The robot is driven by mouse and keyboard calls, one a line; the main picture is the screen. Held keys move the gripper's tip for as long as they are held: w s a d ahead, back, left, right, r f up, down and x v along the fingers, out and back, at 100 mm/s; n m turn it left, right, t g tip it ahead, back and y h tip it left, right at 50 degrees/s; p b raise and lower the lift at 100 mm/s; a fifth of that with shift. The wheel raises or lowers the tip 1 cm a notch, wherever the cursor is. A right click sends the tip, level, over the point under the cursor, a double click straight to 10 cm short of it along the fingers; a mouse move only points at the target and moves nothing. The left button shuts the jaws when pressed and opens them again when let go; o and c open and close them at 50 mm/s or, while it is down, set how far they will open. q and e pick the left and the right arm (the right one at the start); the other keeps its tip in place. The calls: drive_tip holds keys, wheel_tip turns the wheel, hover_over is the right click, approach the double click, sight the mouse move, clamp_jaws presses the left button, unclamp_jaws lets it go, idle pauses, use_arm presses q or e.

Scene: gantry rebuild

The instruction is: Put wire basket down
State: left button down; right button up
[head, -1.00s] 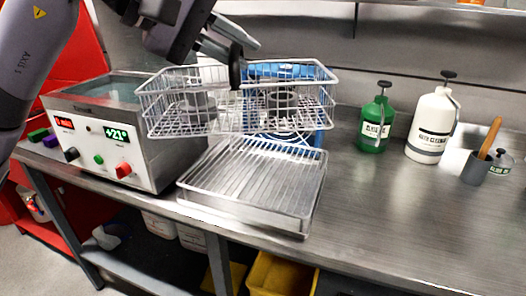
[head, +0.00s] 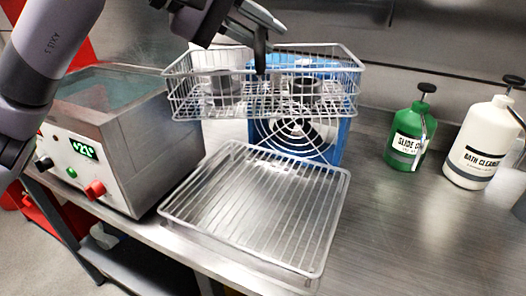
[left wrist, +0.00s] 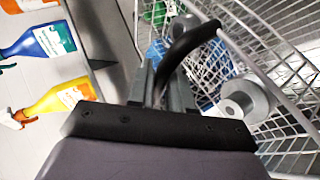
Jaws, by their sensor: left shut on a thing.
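The wire basket (head: 180,98) hangs in the air above a metal tray with a wire rack (head: 255,205), apart from it. Grey cylindrical parts (head: 304,90) sit inside the basket. My left gripper (head: 262,62) is shut on the basket at its upper edge. In the left wrist view my left gripper (left wrist: 172,75) holds the basket's dark handle, with the basket's wire mesh (left wrist: 265,50) to the right and a grey part (left wrist: 248,98) in it. My right gripper is not in view.
A steel bath with a green display (head: 120,140) stands left of the tray. A blue fan unit (head: 338,140) stands behind it. A green bottle (head: 408,138) and a white bottle (head: 478,148) stand to the right. The bench (head: 400,235) right of the tray is clear.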

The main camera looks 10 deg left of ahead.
use_arm(q)
wheel_tip(320, 180, down, 18)
drive_tip(key=shift+f, duration=0.15)
idle(0.4)
drive_tip(key=c, duration=1.1)
unclamp_jaws()
drive_tip(key=shift+s+f, duration=0.1)
drive_tip(key=shift+f, duration=0.05)
drive_tip(key=shift+o, duration=0.3)
drive_tip(key=shift+a, duration=0.1)
drive_tip(key=b+v, duration=0.2)
drive_tip(key=v, duration=1)
drive_tip(key=shift+s, duration=0.1)
